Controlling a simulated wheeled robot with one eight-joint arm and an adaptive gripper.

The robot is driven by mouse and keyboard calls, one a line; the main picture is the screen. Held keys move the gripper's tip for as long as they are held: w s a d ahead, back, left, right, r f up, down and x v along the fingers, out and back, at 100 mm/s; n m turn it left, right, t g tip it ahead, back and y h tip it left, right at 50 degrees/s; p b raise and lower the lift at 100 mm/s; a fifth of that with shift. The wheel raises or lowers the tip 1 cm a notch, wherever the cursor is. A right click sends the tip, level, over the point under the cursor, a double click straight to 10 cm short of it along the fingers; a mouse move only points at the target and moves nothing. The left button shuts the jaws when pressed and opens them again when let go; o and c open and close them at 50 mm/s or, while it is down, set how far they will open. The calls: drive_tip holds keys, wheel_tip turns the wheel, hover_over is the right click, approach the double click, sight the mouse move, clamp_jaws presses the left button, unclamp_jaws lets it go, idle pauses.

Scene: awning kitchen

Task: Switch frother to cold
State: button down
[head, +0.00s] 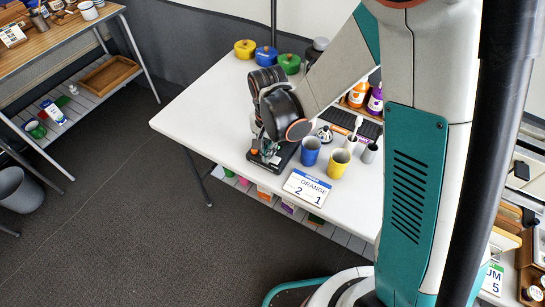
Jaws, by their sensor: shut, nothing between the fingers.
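My gripper (265,157) is low over the left front part of the white table, fingers pointing down. It is small and partly covered by my wrist, but looks shut and empty. A dark flat object (286,155) lies at the table top right beside and behind the fingers; it may be the frother's base, but I cannot tell. My gripper and wrist hide most of it. No switch or hot/cold marking can be made out. Whether the fingers touch it cannot be told.
A blue cup (311,151) and a yellow cup (338,164) stand just right of my gripper. An "ORANGE 2 1" sign (306,188) lies at the front edge. Several coloured pots (245,48) stand at the back. The white table's (200,110) left part is clear.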

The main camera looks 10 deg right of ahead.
drive_tip(key=shift+r, duration=0.1)
drive_tip(key=shift+r+p, duration=0.7)
drive_tip(key=shift+r, duration=0.25)
wheel_tip(320, 180, up, 10)
drive_tip(key=p, duration=0.6)
drive_tip(key=shift+p, duration=0.4)
idle(3.4)
idle(0.5)
